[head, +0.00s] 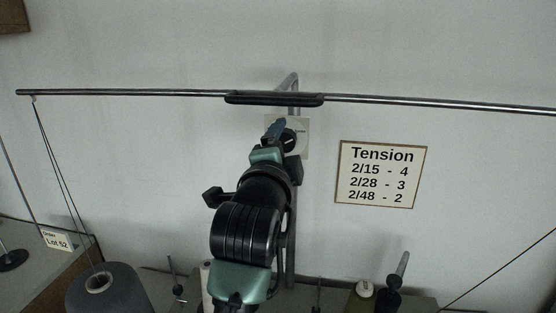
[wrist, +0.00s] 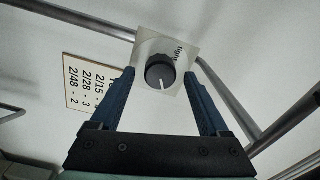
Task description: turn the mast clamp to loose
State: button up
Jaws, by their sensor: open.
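The mast clamp is a round dark knob (wrist: 160,72) on a pale square plate (wrist: 181,49) in the wrist view. The plate reads "tight" in sideways print at its upper right. A white pointer line on the knob points down and slightly right, away from that word. No "loose" label is legible. My gripper (wrist: 159,78) is open, with one blue finger on each side of the knob; I cannot tell whether they touch it. In the head view my gripper (head: 277,130) is up at the plate (head: 302,138) and partly covers it.
A metal mast (head: 291,225) rises behind my arm to a long crossbar (head: 430,102) with a black holder (head: 274,99). A Tension card (head: 381,174) hangs on the wall at right. A dark yarn cone (head: 108,289) and several spindles stand below.

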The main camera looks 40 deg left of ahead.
jog(key=b+v, duration=0.3)
jog(key=v, duration=0.9)
jog(key=shift+s+d, duration=0.15)
jog(key=shift+s, duration=0.05)
jog(key=w+d+r+n+t+h, duration=0.1)
jog(key=d+r+n+t+h, duration=0.15)
jog(key=d+r, duration=0.35)
jog(key=w+d+r+n+t+h, duration=0.1)
jog(key=w+d+r+t, duration=0.2)
jog(key=d, duration=0.5)
jog(key=s+d+r+n+t+h, duration=0.2)
jog(key=s+d+r+t+h, duration=0.1)
jog(key=d, duration=0.4)
jog(key=s+d+r+n+t+h, duration=0.3)
jog(key=d+r, duration=0.2)
jog(key=d, duration=0.2)
jog(key=shift+s+r, duration=0.35)
